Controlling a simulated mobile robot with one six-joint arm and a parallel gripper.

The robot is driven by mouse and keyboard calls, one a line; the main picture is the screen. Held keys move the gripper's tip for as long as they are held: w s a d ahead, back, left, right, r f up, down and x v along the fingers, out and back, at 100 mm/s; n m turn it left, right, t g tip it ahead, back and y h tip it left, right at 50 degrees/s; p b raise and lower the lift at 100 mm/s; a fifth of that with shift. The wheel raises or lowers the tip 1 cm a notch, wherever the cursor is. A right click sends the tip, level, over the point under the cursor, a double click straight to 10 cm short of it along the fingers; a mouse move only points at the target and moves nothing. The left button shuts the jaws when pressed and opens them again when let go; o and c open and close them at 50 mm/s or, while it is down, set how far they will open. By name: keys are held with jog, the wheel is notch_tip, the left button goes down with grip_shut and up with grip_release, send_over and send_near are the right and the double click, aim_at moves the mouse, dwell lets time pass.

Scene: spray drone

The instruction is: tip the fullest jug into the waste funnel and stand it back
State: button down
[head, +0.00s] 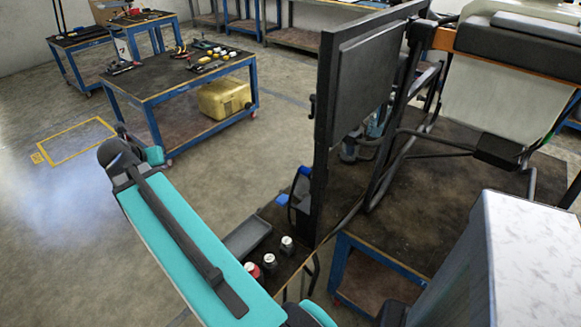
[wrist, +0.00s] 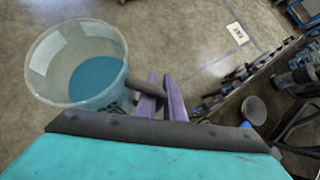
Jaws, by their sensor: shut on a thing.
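In the wrist view my gripper (wrist: 165,97) has its purple fingers shut on the dark handle of a clear jug (wrist: 112,60). Blue liquid shows inside the jug, below its rim. The jug's mouth faces the camera, and the floor lies beyond it. A grey round funnel (wrist: 253,109) is to the right of my gripper, apart from the jug. In the head view my teal arm reaches up on the left; my gripper and the held jug cannot be made out there.
A tall dark panel (head: 355,95) stands at centre in the head view. Small capped bottles (head: 287,244) and a grey tray (head: 247,237) are beside my arm. A blue-framed workbench (head: 150,85) with tools stands at the back left. Open floor lies on the left.

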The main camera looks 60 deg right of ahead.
jog(key=s+d+f+m+g+p, duration=0.2)
jog(key=s+d+m+g, duration=0.1)
jog(key=s+d, duration=0.85)
jog(key=s+d+f+m+g+p, duration=0.3)
jog(key=s+d, duration=0.8)
jog(key=d, duration=0.1)
jog(key=s+d+f+m+g+p, duration=0.1)
jog(key=s+d, duration=0.1)
jog(key=s, duration=0.7)
jog(key=s+d+f+m+g+p, duration=0.1)
jog(key=s+d+f+p, duration=0.1)
jog(key=s, duration=0.7)
jog(key=s+d+f+m+g+y+p, duration=0.1)
jog(key=s+d+g, duration=0.1)
jog(key=s, duration=0.7)
jog(key=shift+s+d+f+p, duration=0.25)
jog(key=shift+p, duration=0.1)
jog(key=shift+w+a+r+p, duration=0.1)
jog(key=shift+p, duration=0.4)
jog(key=shift+r+n+g+y+p, duration=0.3)
jog(key=shift+r+n+g+p, duration=0.45)
jog(key=shift+p, duration=1.4)
